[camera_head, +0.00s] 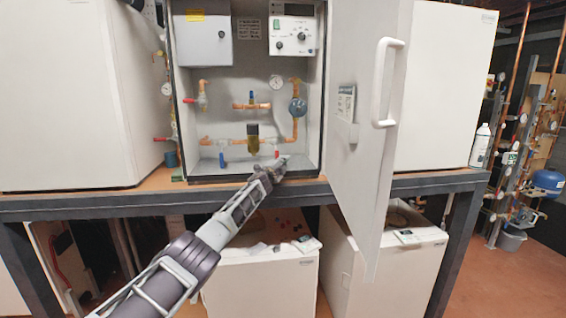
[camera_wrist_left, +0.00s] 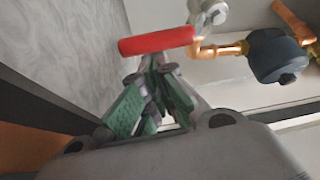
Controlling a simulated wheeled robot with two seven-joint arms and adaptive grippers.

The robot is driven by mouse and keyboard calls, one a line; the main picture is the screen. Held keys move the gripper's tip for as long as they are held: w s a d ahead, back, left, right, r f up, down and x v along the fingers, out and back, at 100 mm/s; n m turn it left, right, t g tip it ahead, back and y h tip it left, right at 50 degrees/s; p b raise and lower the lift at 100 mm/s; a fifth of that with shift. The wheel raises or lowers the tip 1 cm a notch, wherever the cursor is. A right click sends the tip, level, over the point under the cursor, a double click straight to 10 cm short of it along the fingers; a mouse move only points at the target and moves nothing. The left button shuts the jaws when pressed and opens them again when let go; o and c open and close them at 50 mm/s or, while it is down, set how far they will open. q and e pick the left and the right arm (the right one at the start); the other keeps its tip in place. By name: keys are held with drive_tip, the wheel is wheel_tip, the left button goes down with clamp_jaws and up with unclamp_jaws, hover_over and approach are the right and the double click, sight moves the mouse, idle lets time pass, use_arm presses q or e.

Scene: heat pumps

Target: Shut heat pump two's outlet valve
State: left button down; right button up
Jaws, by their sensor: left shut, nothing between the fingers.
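An open heat pump cabinet (camera_head: 240,60) stands on the bench with copper pipes and several small valves inside. No label that I can read shows its number or which valve is the outlet. My left gripper (camera_head: 280,163) reaches into the cabinet's lower front, close to a small red valve handle (camera_head: 277,154). In the left wrist view, a red lever handle (camera_wrist_left: 157,41) lies nearly level, attached to a grey metal valve part. My left gripper's green-padded fingers (camera_wrist_left: 158,70) are shut and empty just below the lever; whether they touch it I cannot tell. My right gripper is not in view.
The cabinet's white door (camera_head: 362,130) hangs open to the right. A blue-handled valve (camera_head: 222,160), a brass filter (camera_head: 253,138) and a red-handled valve (camera_head: 202,99) are inside. The dark bench edge (camera_head: 120,206) runs beneath. A dark round pipe part (camera_wrist_left: 277,54) lies right of the lever.

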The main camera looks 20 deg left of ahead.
use_arm(q)
drive_tip(key=shift+s+a+f, duration=0.1)
drive_tip(key=shift+a+f, duration=0.05)
drive_tip(key=shift+a, duration=0.25)
idle(0.6)
drive_tip(key=shift+d, duration=0.15)
